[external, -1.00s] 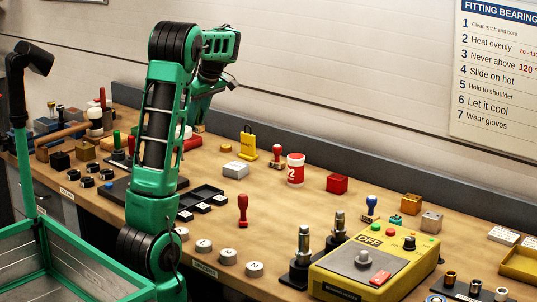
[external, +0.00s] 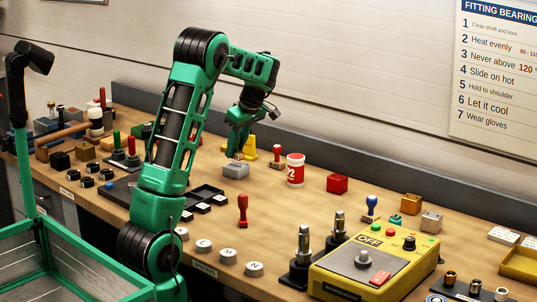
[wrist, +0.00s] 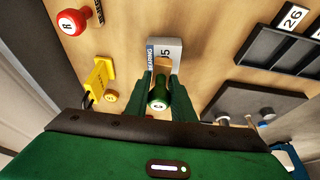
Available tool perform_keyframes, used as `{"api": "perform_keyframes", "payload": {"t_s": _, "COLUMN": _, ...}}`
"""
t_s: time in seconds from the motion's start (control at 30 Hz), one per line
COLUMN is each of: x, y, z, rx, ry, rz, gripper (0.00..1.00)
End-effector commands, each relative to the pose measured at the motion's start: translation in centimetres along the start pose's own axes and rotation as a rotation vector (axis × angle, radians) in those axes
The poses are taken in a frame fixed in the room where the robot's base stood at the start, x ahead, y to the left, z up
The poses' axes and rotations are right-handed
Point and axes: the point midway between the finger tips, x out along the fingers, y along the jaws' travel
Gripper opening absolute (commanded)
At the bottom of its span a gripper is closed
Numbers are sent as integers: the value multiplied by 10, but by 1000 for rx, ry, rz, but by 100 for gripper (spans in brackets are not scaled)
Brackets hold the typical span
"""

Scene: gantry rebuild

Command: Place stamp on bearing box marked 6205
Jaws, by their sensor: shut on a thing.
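My gripper (external: 238,154) is over a small grey box (external: 235,172) in the middle of the bench. In the wrist view my gripper (wrist: 160,86) is shut on a green stamp (wrist: 158,100), its round knob toward the camera. The grey box (wrist: 171,48) shows just beyond the fingers, with a label reading "BEARING" and a number ending in 5; its other digits are hidden.
A yellow tag-shaped piece (wrist: 98,82), a red-knobbed stamp marked R (wrist: 72,22) and a dark tray (wrist: 285,48) lie around the box. A white and red can (external: 295,170) and a red block (external: 337,184) stand to the right. Bare wood lies between.

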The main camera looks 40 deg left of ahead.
Motion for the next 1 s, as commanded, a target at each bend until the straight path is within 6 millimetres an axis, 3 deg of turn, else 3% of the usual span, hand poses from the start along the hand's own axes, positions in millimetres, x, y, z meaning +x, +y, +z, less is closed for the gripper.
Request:
{"api": "perform_keyframes", "payload": {"t_s": 0.13, "x": 18, "y": -1, "z": 7, "rx": 0, "ry": -1, "rz": -3, "gripper": 0}}
{"api": "perform_keyframes", "payload": {"t_s": 0.47, "x": 21, "y": -1, "z": 8, "rx": 0, "ry": 0, "rz": -2, "gripper": 0}}
{"api": "perform_keyframes", "payload": {"t_s": 0.5, "x": 21, "y": -1, "z": 8, "rx": 0, "ry": 0, "rz": -1, "gripper": 25}}
{"api": "perform_keyframes", "payload": {"t_s": 0.57, "x": 21, "y": -1, "z": 8, "rx": 0, "ry": 0, "rz": -1, "gripper": 39}}
{"api": "perform_keyframes", "payload": {"t_s": 1.0, "x": 12, "y": 0, "z": 7, "rx": -1, "ry": 1, "rz": 1, "gripper": 41}}
